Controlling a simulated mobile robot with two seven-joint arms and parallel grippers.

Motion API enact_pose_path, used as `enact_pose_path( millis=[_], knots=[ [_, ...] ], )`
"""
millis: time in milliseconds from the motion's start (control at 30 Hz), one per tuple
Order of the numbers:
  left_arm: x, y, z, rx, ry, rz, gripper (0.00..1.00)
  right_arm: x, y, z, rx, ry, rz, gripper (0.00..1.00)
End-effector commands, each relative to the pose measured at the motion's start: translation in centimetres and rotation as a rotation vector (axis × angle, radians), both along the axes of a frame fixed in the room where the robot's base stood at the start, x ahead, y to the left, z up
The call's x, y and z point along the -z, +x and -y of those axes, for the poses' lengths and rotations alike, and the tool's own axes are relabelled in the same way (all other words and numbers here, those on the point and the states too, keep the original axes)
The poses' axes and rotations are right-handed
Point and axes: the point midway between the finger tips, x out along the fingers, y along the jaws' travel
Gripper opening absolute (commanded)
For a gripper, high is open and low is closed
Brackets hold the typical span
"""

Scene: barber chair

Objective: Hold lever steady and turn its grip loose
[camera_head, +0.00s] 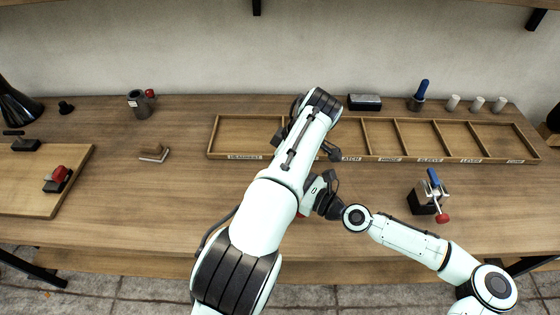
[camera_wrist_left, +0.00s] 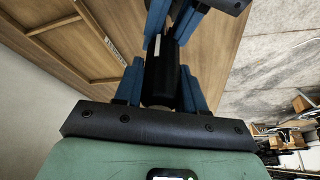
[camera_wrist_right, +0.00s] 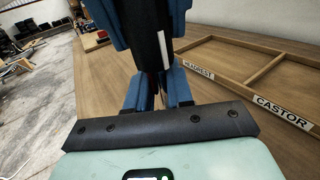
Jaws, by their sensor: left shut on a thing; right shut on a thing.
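A dark, rod-like piece with a white stripe (camera_wrist_left: 163,75) sits between the blue fingers of my left gripper (camera_wrist_left: 172,40). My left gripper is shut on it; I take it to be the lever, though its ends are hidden. In the right wrist view my right gripper (camera_wrist_right: 150,60) is shut on a black piece with a white stripe (camera_wrist_right: 147,32), which looks like the grip. In the head view both grippers meet close together over the bench's middle, mostly hidden by my left arm. Where lever and grip join cannot be seen.
A compartment tray (camera_head: 215,138) with labelled sections lies behind the grippers. A black block fixture with blue and red handles (camera_head: 424,200) stands at right. A grey cup (camera_head: 140,104), a small brush (camera_head: 154,152) and a board (camera_head: 84,153) are at left.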

Motion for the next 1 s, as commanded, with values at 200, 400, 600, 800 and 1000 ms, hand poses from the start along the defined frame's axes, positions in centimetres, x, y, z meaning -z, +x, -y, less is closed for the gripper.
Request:
enact_pose_path(
  millis=[200, 400, 600, 800, 1000],
  knots=[
    [-0.1, 0.0, -0.1, 0.0, 0.0, 0.003, 0.61, 0.1, 0.0, 0.0, 0.0, 0.0, -0.001, 0.0],
    [-0.1, 0.0, 0.0, 0.002, 0.0, 0.002, 0.61, 0.0, 0.0, 0.0, -0.001, 0.0, -0.001, 0.0],
    [-1.4, -0.1, 0.5, 0.002, 0.0, 0.003, 0.61, 0.0, 0.0, 0.0, -0.001, 0.0, -0.001, 0.0],
    [-4.2, -0.6, 1.5, 0.001, 0.0, 0.005, 0.61, 0.0, 0.0, 0.0, -0.001, -0.001, -0.001, 0.0],
    [-6.1, -0.9, 2.2, 0.002, 0.0, 0.004, 0.61, 0.0, 0.0, 0.0, -0.001, -0.001, -0.001, 0.0]
  ],
)
